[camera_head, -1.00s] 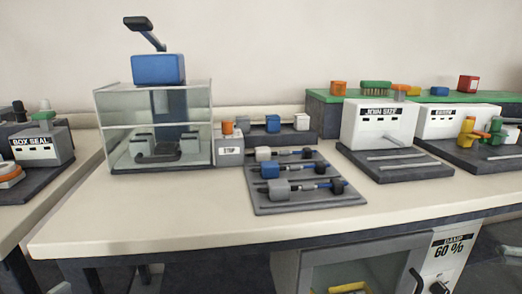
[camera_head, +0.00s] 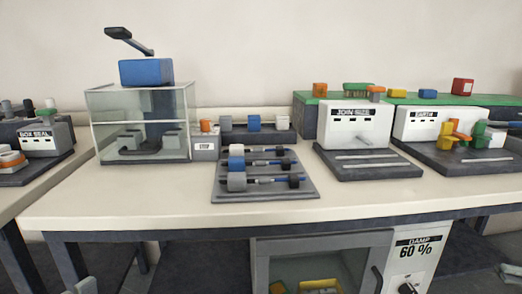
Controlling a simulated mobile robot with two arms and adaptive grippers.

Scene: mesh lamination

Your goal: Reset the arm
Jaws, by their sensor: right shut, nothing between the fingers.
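My right gripper (camera_head: 509,274) shows at the far right bottom edge, low beside the bench and partly cut off by the frame. It is shut and empty, and touches nothing that I can see. A small grey part (camera_head: 86,286) at the bottom left edge looks like the tip of my left gripper. Too little of it shows to tell its jaw state. Both stay below the level of the bench top (camera_head: 120,209), clear of the things on it.
The bench bears a glass-sided press (camera_head: 140,110) with a blue top, a grey rack (camera_head: 265,194) of rollers, a JOIN SIZE box (camera_head: 355,128) and an EARTH box (camera_head: 433,124). A DAMP 60 % cabinet (camera_head: 413,268) stands below. A BOX SEAL unit (camera_head: 38,143) is at left. The bench's front strip is clear.

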